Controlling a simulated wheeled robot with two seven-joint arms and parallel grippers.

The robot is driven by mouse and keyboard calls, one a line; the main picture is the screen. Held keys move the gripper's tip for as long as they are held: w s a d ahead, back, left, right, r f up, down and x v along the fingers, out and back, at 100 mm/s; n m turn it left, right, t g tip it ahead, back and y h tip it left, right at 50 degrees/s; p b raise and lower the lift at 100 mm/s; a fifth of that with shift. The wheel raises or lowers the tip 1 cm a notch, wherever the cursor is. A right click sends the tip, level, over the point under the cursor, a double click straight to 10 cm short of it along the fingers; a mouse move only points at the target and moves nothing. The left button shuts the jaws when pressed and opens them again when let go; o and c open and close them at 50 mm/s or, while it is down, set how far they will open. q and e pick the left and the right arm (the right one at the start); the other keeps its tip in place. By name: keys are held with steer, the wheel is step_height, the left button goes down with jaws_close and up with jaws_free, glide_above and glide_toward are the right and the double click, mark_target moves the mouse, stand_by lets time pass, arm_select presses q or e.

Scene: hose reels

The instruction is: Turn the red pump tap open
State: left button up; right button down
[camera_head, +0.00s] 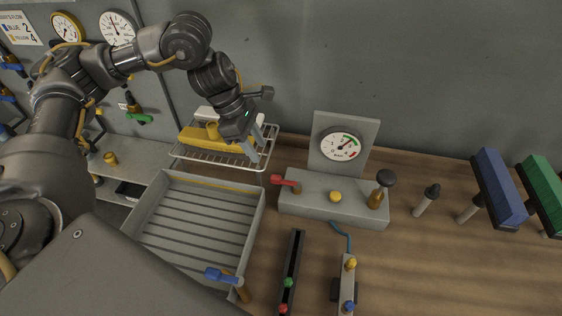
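The red pump tap (285,181) is a short red lever on the left end of the grey pump block (318,201). The lever points left and sticks out past the block's edge. A round white gauge (341,147) stands on a plate behind it. My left gripper (262,153) hangs above and behind the tap, over the wire rack's right side. Its fingers point down, look apart and hold nothing. It does not touch the tap. My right gripper is not in view.
A wire rack (220,160) with yellow things stands behind a slatted grey tray (190,222). A blue-handled tap (221,275) is at the tray's front. Blue (499,187) and green blocks stand right.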

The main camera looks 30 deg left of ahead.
mark_target(274, 176)
arm_select(q)
steer(key=p+x, duration=0.2)
steer(key=x, duration=0.6)
steer(key=shift+p+x, duration=0.5)
steer(key=shift+x, duration=0.45)
steer(key=shift+d+f, duration=0.2)
steer(key=shift+f, duration=0.3)
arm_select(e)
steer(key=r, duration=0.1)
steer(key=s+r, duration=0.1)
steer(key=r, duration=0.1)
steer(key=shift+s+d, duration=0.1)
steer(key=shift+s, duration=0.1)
arm_select(q)
jaws_close()
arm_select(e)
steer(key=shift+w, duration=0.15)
